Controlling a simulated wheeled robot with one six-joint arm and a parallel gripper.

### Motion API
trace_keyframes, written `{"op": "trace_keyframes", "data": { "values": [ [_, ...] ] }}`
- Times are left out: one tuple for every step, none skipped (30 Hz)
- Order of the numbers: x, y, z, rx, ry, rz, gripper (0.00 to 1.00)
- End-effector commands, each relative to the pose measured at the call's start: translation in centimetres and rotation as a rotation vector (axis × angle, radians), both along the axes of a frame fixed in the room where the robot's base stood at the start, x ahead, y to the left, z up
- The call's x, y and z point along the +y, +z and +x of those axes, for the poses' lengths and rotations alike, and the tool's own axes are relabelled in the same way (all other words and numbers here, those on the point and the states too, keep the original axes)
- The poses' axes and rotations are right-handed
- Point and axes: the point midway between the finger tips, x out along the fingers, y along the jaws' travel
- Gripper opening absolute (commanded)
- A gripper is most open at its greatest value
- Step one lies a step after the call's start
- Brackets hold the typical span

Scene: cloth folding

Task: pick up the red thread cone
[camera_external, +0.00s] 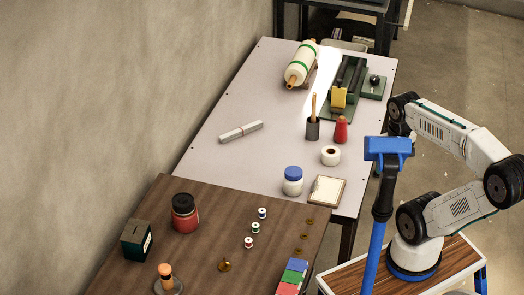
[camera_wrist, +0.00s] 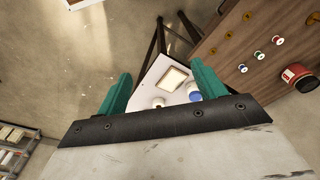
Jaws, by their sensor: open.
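The red thread cone (camera_external: 341,130) stands upright on the pale table in the external view, right of a dark cup with a stick in it. I do not see the cone in the wrist view. My gripper (camera_wrist: 160,75) shows in the wrist view with its two teal fingers wide apart and nothing between them touching. In the external view my arm's wrist end is right of the cone and apart from it; the fingers there are hidden or too small to make out.
A white roll (camera_external: 330,155), a blue-lidded jar (camera_external: 292,182) and a clipboard (camera_external: 328,191) lie nearer the front. The dark cup (camera_external: 313,128) and a green machine (camera_external: 347,85) are close to the cone. The pale table's (camera_external: 205,165) left part is mostly clear.

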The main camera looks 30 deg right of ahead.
Motion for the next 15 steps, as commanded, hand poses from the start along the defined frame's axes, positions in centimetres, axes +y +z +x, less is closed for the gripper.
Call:
{"op": "trace_keyframes", "data": {
  "values": [
    [0.0, 0.0, 0.0, 0.0, 0.0, 0.0, 0.69],
    [0.0, 0.0, 0.0, 0.0, 0.0, 0.0, 0.69],
    [0.0, 0.0, 0.0, 0.0, 0.0, 0.0, 0.69],
    [0.0, 0.0, 0.0, -0.001, 0.0, 0.0, 0.69],
    [0.0, 0.0, 0.2, -0.002, -0.001, -0.001, 0.69],
    [-0.1, 0.0, 0.6, -0.007, -0.003, -0.004, 0.69],
    [-0.2, 0.0, 1.0, -0.012, -0.007, -0.006, 0.69],
    [-0.4, 0.1, 1.6, -0.021, -0.011, -0.01, 0.69],
    [-0.7, 0.0, 2.8, -0.035, -0.018, -0.017, 0.69],
    [-1.0, 0.0, 3.8, -0.049, -0.024, -0.024, 0.69],
    [-1.3, 0.0, 5.1, -0.067, -0.031, -0.032, 0.69],
    [-1.9, -0.1, 7.0, -0.094, -0.041, -0.043, 0.69],
    [-2.4, -0.1, 8.5, -0.116, -0.047, -0.052, 0.69],
    [-2.9, -0.2, 10.1, -0.14, -0.053, -0.063, 0.69],
    [-3.6, -0.4, 12.3, -0.173, -0.062, -0.075, 0.69]
  ]
}}
